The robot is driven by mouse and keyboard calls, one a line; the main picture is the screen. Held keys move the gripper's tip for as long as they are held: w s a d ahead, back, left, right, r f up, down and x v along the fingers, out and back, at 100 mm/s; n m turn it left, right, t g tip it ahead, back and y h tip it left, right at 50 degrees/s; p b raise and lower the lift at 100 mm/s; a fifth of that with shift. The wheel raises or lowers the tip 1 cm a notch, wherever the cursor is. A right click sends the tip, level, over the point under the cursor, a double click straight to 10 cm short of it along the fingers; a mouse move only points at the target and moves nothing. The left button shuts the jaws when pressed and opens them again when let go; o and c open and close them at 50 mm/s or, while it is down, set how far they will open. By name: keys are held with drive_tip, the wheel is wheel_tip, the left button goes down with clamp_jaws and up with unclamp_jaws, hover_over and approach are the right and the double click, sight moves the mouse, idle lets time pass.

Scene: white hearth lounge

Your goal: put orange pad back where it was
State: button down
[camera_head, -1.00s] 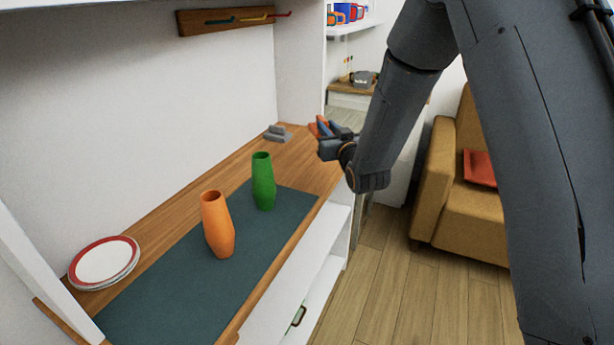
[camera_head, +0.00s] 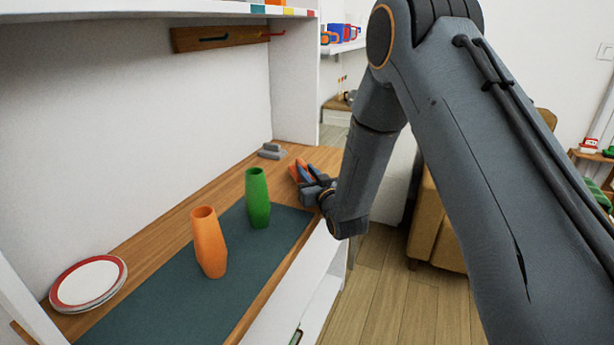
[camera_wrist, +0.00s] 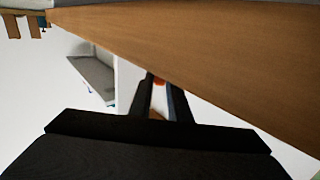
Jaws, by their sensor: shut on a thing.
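The orange pad (camera_head: 293,173) shows as a small orange patch at the tips of my gripper (camera_head: 304,173), which is shut on it. The gripper is at the far right end of the wooden counter (camera_head: 180,220), near its front edge. Whether the pad touches the counter cannot be told. In the wrist view, a bit of the orange pad (camera_wrist: 158,81) shows between the two dark fingers (camera_wrist: 160,98); most of it is hidden.
A green vase (camera_head: 257,200) and an orange vase (camera_head: 209,245) stand on a dark mat (camera_head: 150,300). Stacked plates (camera_head: 88,284) lie at left. A small grey object (camera_head: 271,151) sits at the counter's back. A hook rail (camera_head: 215,38) is on the wall above.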

drive_tip(key=shift+f, duration=0.6)
drive_tip(key=shift+f, duration=0.1)
drive_tip(key=c, duration=1.7)
unclamp_jaws()
drive_tip(key=shift+o, duration=0.2)
